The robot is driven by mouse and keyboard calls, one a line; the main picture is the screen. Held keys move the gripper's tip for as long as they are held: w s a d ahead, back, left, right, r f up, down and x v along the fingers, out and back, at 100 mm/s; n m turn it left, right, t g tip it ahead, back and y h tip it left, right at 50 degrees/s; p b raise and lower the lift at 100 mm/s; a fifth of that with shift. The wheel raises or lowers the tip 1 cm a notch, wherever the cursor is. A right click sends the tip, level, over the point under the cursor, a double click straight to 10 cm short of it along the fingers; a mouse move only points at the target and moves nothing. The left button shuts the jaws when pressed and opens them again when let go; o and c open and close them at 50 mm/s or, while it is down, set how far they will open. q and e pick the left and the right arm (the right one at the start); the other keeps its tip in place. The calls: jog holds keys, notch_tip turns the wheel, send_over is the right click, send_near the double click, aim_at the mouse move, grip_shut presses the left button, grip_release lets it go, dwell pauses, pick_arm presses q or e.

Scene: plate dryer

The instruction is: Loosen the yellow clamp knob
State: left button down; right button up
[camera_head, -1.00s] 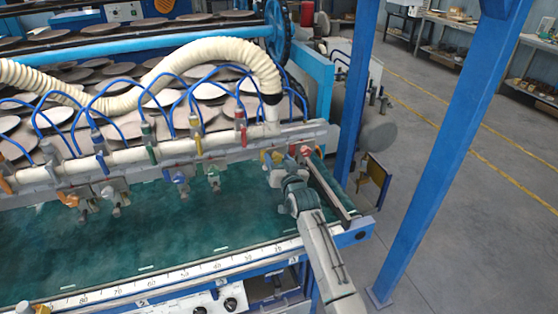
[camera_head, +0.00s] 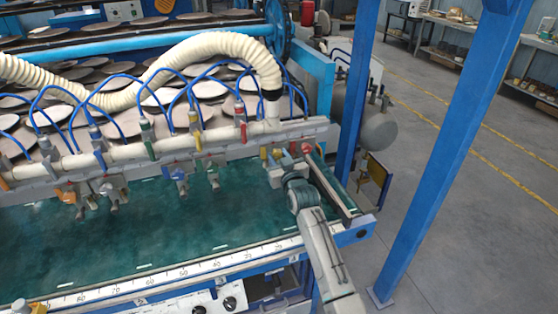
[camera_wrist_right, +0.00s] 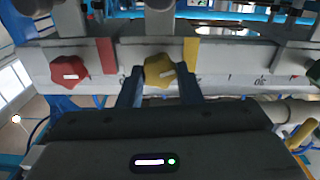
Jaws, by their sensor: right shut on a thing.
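The yellow clamp knob (camera_wrist_right: 160,70) is a star-shaped knob with a pale bar across its face, tilted up to the right. It sits on the grey rail between the two dark fingers of my right gripper (camera_wrist_right: 160,88), which is shut on it. In the head view my right gripper (camera_head: 283,164) is at the right end of the rail, and the knob is largely hidden there. A red knob (camera_wrist_right: 69,75) is to the left of the yellow one in the wrist view, clear of the fingers. My left gripper is in neither view.
The grey rail (camera_head: 230,142) carries several clamps, coloured valves and blue hoses. A green belt (camera_head: 180,225) lies below it with a scale along its front edge. A blue post (camera_head: 440,150) stands to the right, with open floor beyond.

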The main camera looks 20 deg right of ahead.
jog(key=n+b, duration=0.1)
jog(key=n, duration=0.3)
jog(key=shift+f+n, duration=0.1)
jog(key=shift+n, duration=0.2)
jog(key=n+b, duration=0.2)
jog(key=n, duration=0.3)
jog(key=shift+a, duration=0.15)
jog(key=n+b, duration=0.1)
jog(key=n, duration=0.4)
jog(key=shift+f+n, duration=0.1)
jog(key=shift+n, duration=0.3)
jog(key=n+b, duration=0.1)
jog(key=n, duration=0.3)
jog(key=shift+n, duration=0.4)
jog(key=o, duration=1)
jog(key=shift+c, duration=0.2)
jog(key=shift+s, duration=0.1)
